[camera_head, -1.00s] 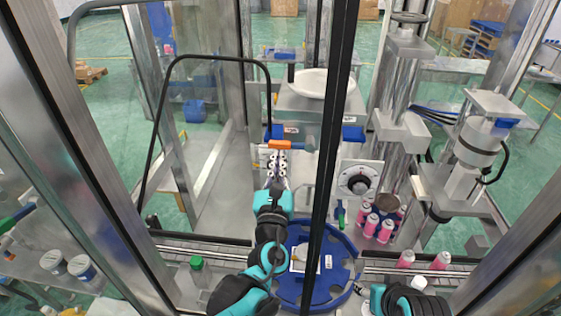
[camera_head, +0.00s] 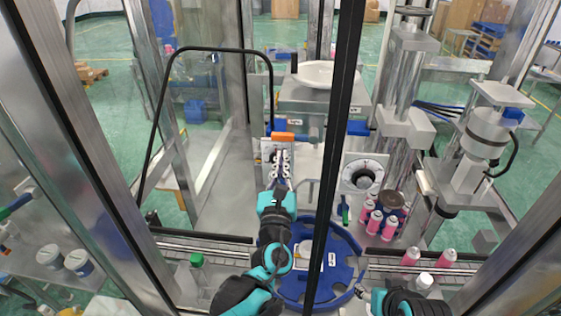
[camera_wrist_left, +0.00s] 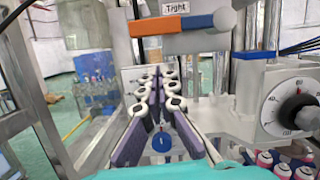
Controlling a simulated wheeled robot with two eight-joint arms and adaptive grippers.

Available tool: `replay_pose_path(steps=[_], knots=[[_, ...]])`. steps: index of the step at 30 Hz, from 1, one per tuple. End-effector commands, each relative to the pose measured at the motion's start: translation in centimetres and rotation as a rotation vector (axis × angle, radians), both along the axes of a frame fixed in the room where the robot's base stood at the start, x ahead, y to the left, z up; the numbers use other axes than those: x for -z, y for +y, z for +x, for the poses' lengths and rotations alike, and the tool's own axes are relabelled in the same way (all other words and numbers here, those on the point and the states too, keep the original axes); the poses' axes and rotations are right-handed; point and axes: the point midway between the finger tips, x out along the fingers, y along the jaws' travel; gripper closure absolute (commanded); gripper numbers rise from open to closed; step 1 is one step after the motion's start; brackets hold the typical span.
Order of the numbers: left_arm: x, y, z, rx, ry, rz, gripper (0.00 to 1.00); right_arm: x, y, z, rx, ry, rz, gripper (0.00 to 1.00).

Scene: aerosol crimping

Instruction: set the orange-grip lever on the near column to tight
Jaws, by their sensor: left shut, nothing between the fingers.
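The orange-grip lever (camera_head: 283,136) lies about level across the near column, its orange grip to the left. My left gripper (camera_head: 279,158) is shut and empty, just below and in front of the grip. Its fingers also show in the left wrist view (camera_wrist_left: 158,82), apart from the grip. My right gripper (camera_head: 366,296) is at the bottom edge, its fingers mostly hidden.
A white dial plate (camera_head: 362,175) is right of the lever, near several pink cans (camera_head: 375,222). A blue round turntable (camera_head: 342,272) lies below, beside my left arm. A dark frame post (camera_head: 334,130) crosses the view. A black bar loop (camera_head: 163,110) stands at the left.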

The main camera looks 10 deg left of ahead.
Motion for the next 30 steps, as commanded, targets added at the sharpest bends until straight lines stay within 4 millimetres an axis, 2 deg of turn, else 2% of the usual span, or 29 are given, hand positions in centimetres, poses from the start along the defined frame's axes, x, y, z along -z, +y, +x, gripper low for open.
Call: replay_pose_path(steps=[1, 9, 15, 20, 30], knots=[[1.7, -0.1, 0.1, 0.0, 0.0, -0.001, 1.0, 1.7, 0.0, 0.0, 0.0, 0.0, 0.0, 0.44], [2.5, -0.2, -6.3, 0.002, 0.0, -0.001, 1.0, 1.0, 0.0, 0.0, 0.0, 0.0, 0.0, 0.44], [3.1, -0.2, -8.9, 0.001, 0.0, -0.002, 1.0, 1.0, 0.0, 0.0, 0.0, 0.0, 0.0, 0.44], [3.3, -0.1, -9.6, -0.001, 0.0, 0.0, 1.0, 1.0, 0.0, 0.0, 0.0, 0.0, 0.0, 0.44], [3.3, -0.1, -9.6, -0.002, 0.0, 0.0, 1.0, 1.0, 0.0, 0.0, 0.0, 0.0, 0.0, 0.44]])
